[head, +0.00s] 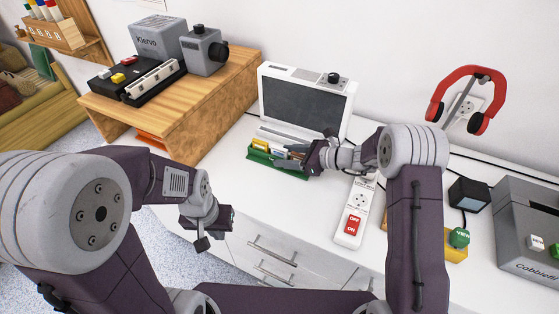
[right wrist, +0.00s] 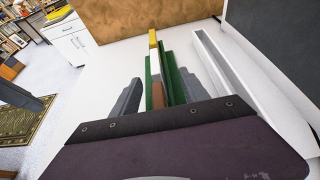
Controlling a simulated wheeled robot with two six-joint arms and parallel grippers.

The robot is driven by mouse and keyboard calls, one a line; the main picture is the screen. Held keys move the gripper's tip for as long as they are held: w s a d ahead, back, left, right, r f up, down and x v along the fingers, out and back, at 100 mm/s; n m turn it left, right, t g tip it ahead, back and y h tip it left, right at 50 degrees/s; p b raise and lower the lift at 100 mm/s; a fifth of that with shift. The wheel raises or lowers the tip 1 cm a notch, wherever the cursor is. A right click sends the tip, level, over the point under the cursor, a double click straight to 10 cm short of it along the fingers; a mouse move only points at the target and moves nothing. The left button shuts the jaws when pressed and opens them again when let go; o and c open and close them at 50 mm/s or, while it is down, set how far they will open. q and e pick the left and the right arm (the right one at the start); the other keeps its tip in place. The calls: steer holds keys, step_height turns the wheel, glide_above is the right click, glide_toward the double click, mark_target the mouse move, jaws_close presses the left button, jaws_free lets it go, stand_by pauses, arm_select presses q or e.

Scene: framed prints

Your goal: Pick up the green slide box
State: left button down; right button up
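The green slide box (head: 278,173) sits on the white counter, in front of a grey-screened white panel. It holds upright slides or cards in white, yellow and brown. In the right wrist view the box (right wrist: 172,75) lies between the two grey fingers of my right gripper (right wrist: 168,95), which are apart with a visible gap on the left side. In the head view my right gripper (head: 292,157) is over the right part of the box and hides some of it. My left gripper (head: 222,226) hangs over the counter's front edge, away from the box; its fingers are not clear.
The white panel (head: 305,99) stands just behind the box. A wooden riser (head: 185,115) with grey devices is to the left. A white power strip (head: 355,212) lies to the right. Red headphones (head: 466,92) hang on the wall. A grey machine (head: 530,225) is at far right.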

jaws_close()
steer(key=shift+r, duration=0.15)
steer(key=shift+w+r, duration=0.1)
steer(key=shift+r, duration=0.2)
step_height(320, 180, up, 4)
steer(key=shift+d+f+p, duration=0.15)
steer(key=shift+f+p, duration=0.05)
steer(key=shift+p, duration=0.4)
steer(key=w+d+r+p, duration=0.2)
steer(key=w+d+r, duration=0.2)
steer(key=d, duration=0.6)
step_height(320, 180, up, 3)
steer(key=shift+d+f, duration=0.2)
steer(key=shift+d, duration=0.1)
